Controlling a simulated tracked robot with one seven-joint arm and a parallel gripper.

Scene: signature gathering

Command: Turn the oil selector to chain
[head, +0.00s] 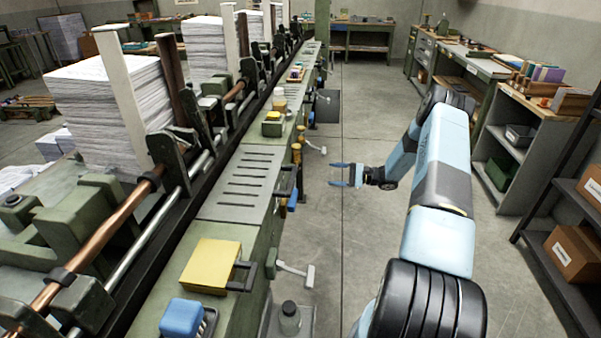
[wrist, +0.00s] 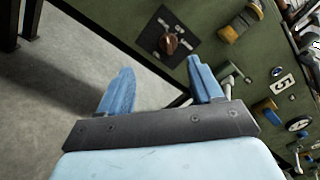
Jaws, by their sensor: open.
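In the wrist view, a brown knob (wrist: 170,42) sits on a dark square plate (wrist: 150,37) with light marks around it, on the machine's green side panel. It looks like the oil selector, but I cannot read its labels or where it points. My gripper (wrist: 158,72) is open and empty, its blue fingers apart and the knob beyond the gap between them, not touched. In the head view my gripper (head: 339,174) hangs in the aisle, pointing left toward the machine. The panel face with the knob cannot be made out there.
The long green machine (head: 236,184) runs along the left, with levers such as a grey one (head: 296,272) jutting into the aisle. In the wrist view a small dial (wrist: 298,124) and handles lie right of the knob. Shelves (head: 508,150) line the right.

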